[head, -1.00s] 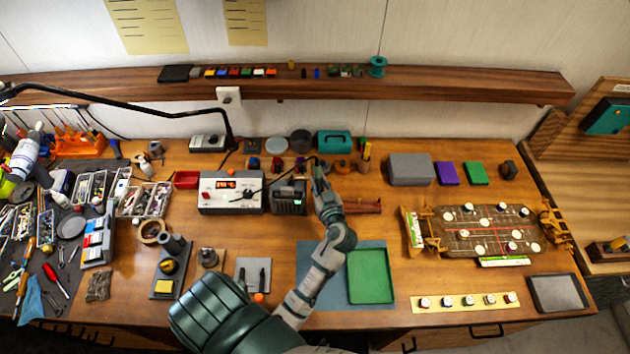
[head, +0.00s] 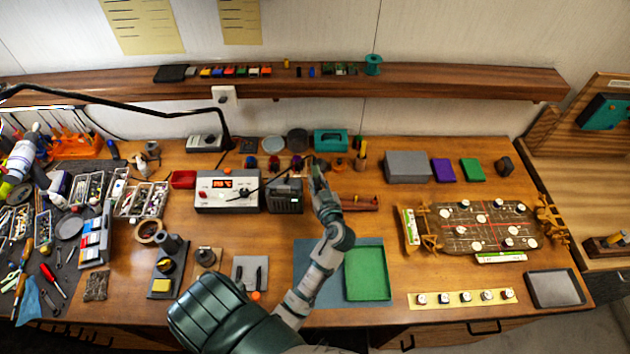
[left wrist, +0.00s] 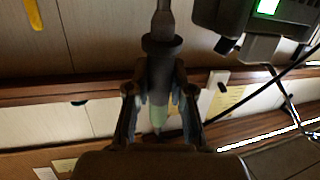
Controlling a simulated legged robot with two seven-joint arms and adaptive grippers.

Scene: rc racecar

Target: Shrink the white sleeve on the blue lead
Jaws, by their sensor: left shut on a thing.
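My left gripper (head: 317,168) reaches over the back middle of the bench, beside a dark box-shaped station (head: 284,197). In the left wrist view its two fingers (left wrist: 160,105) are shut on a handpiece (left wrist: 162,45) with a dark grey collar and a pale greenish body. In the head view the gripper mostly hides the handpiece. The station shows a lit green display (left wrist: 268,6) in the left wrist view. A board (head: 485,225) with white round parts and red lines sits between wooden holders on the right. I cannot make out the white sleeve or the blue lead.
A white-fronted unit with a red display (head: 228,192) stands left of the station. A green tray (head: 368,273) lies on a blue mat (head: 310,262) in front. Grey, purple and green blocks stand back right. Tools and part trays crowd the left. Bench between mat and board is clear.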

